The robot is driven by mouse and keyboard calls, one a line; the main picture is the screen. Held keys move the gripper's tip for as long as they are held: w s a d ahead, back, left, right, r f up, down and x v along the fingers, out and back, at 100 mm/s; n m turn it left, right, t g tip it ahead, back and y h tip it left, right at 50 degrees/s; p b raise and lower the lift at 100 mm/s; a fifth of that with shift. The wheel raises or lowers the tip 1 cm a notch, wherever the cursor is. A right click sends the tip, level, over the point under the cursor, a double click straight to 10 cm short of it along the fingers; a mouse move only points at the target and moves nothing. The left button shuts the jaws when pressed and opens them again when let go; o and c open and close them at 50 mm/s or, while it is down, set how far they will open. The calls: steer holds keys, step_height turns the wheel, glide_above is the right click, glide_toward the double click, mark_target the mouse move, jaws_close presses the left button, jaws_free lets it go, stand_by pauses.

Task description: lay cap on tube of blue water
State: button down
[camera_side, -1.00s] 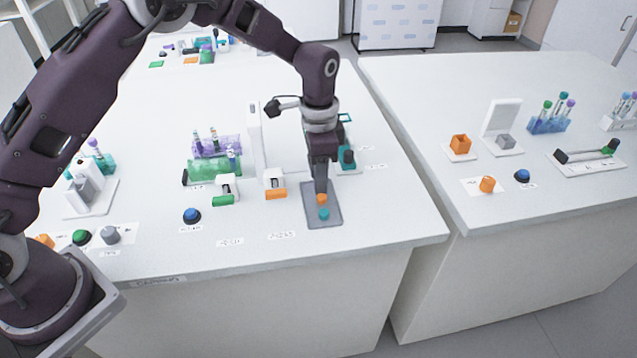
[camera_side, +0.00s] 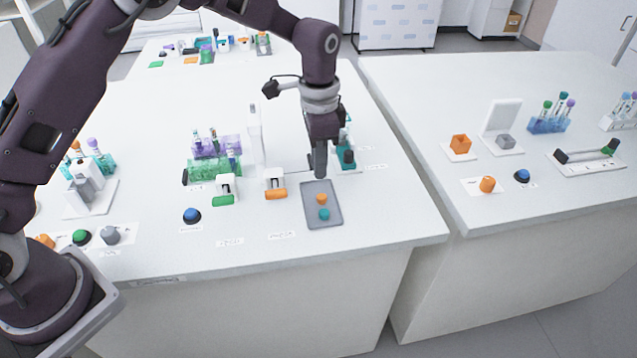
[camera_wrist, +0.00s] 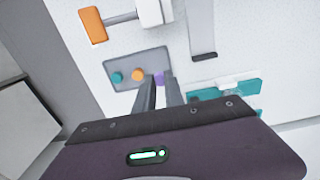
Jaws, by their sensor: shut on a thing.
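My gripper (camera_side: 320,172) is above the far end of the grey tray (camera_side: 309,205). In the wrist view my gripper (camera_wrist: 158,80) is shut on a small purple cap (camera_wrist: 160,78) at its fingertips. An orange cap (camera_side: 321,199) and a teal cap (camera_side: 323,214) lie on the tray; they also show in the wrist view (camera_wrist: 138,75) (camera_wrist: 117,78). Several tubes stand in a purple rack (camera_side: 227,144) and a green rack (camera_side: 207,170) to the left. The tubes are too small for me to tell which holds blue water.
Two small white devices with green (camera_side: 223,200) and orange (camera_side: 276,194) parts stand between the racks and the tray. A blue button (camera_side: 192,215) sits in front. A teal holder (camera_side: 347,158) is behind the tray.

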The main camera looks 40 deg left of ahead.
steer(key=shift+r, duration=0.95)
steer(key=shift+r, duration=0.1)
step_height(320, 180, up, 19)
steer(key=s+a+n, duration=0.3)
steer(key=a, duration=0.6)
steer(key=s+a+n, duration=0.3)
steer(key=a, duration=0.6)
steer(key=f, duration=1)
steer(key=shift+s+a+f, duration=0.15)
steer(key=shift+s+f, duration=0.15)
steer(key=shift+f, duration=2.85)
steer(key=shift+r, duration=0.1)
steer(key=shift+r, duration=0.2)
